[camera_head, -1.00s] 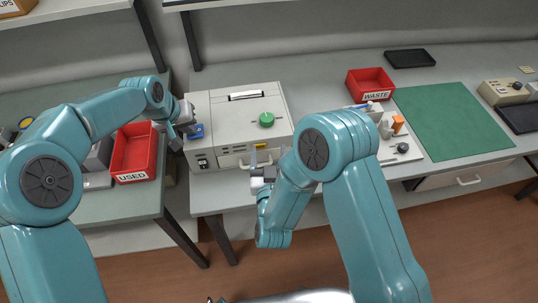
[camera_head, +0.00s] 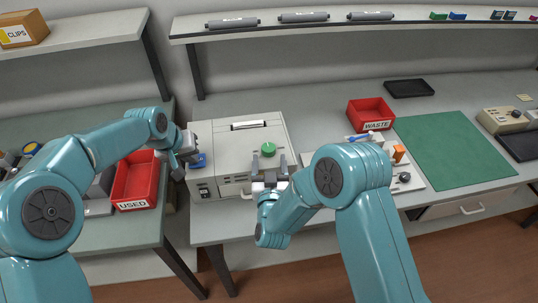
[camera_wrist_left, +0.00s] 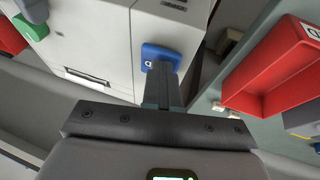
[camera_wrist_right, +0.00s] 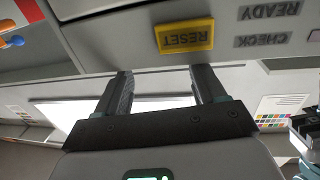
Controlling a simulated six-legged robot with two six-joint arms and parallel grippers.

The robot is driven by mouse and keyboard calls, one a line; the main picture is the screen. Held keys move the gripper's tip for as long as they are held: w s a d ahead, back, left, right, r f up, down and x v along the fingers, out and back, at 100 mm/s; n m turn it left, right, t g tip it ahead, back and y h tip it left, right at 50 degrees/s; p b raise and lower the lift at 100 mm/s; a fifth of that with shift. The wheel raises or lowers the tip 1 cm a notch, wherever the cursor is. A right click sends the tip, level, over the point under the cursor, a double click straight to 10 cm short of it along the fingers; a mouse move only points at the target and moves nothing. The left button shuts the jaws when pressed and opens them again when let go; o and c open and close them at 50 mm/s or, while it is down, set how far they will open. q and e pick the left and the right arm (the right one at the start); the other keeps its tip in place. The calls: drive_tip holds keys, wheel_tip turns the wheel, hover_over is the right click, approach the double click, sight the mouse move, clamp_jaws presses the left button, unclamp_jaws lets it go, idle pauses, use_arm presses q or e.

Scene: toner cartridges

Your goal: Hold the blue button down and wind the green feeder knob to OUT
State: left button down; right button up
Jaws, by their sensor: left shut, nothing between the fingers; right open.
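The blue button (camera_head: 198,160) is on the left part of the grey machine (camera_head: 226,150). My left gripper (camera_head: 184,158) is shut, its fingertips at the button. In the left wrist view the closed fingertips (camera_wrist_left: 162,72) overlap the lower edge of the blue button (camera_wrist_left: 160,54); whether it is pressed in, I cannot tell. The green feeder knob (camera_head: 268,149) stands on the machine's top and also shows in the left wrist view (camera_wrist_left: 30,27). My right gripper (camera_head: 269,162) is open and empty at the machine's front edge, just short of the knob. Its fingers point towards the yellow RESET button (camera_wrist_right: 185,36).
A red USED bin (camera_head: 133,184) stands left of the machine. A red WASTE bin (camera_head: 371,111), a tray of small parts (camera_head: 413,182) and a green mat (camera_head: 452,150) are to the right. Shelves run above the back.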

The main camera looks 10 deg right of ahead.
sight(268, 153)
drive_tip(key=shift+w+d, duration=0.15)
drive_tip(key=shift+w, duration=0.75)
drive_tip(key=shift+w+d, duration=0.1)
drive_tip(key=shift+w, duration=0.75)
drive_tip(key=c, duration=1.1)
drive_tip(key=shift+o, duration=0.2)
drive_tip(key=shift+a+m+h, duration=0.15)
drive_tip(key=shift+m+h, duration=0.65)
drive_tip(key=shift+h, duration=0.4)
drive_tip(key=o, duration=1.1)
drive_tip(key=shift+c, duration=0.2)
drive_tip(key=shift+s, duration=0.1)
